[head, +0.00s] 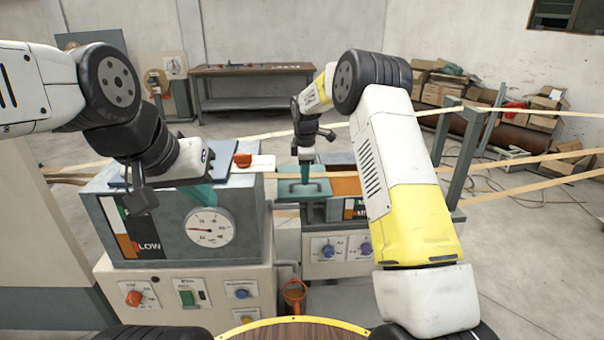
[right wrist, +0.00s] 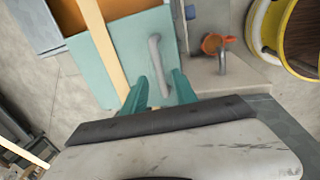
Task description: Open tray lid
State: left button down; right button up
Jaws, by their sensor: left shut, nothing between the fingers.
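The teal tray lid (head: 290,194) lies flat and closed on the right-hand machine, with a small handle on top. In the right wrist view the lid (right wrist: 122,52) fills the upper middle, and its grey bar handle (right wrist: 155,58) runs lengthwise near one edge. My right gripper (head: 305,170) points down over the lid. Its teal fingers (right wrist: 160,86) are apart, with the near end of the handle between them in the picture; contact cannot be told. My left gripper (head: 208,196) is shut and empty, in front of the left-hand machine, just above its gauge.
The left-hand machine has a round gauge (head: 210,228) and a red knob (head: 243,160) on top. Wooden strips (head: 487,168) cross behind and beside the machines. An orange-brown section (head: 345,186) adjoins the lid. An orange bucket (head: 294,296) stands below, between the machines.

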jog(key=r, duration=0.3)
jog(key=s+r, duration=0.1)
jog(key=r, duration=0.1)
jog(key=shift+r, duration=0.4)
jog(key=shift+s+r, duration=0.1)
jog(key=s+d+r+m+t+y, duration=0.1)
jog(key=s+d+r+m, duration=0.25)
jog(key=s+r, duration=0.5)
jog(key=s+d+r+m+t, duration=0.1)
jog(key=s+d+r+m, duration=0.2)
jog(key=s+r+m, duration=0.35)
jog(key=s+d+m+t+y, duration=0.1)
jog(key=s+m, duration=0.6)
jog(key=s, duration=1.9)
jog(key=shift+s+d+f+m+t, duration=0.3)
jog(key=shift+d+m+t, duration=0.15)
jog(key=shift+d, duration=0.65)
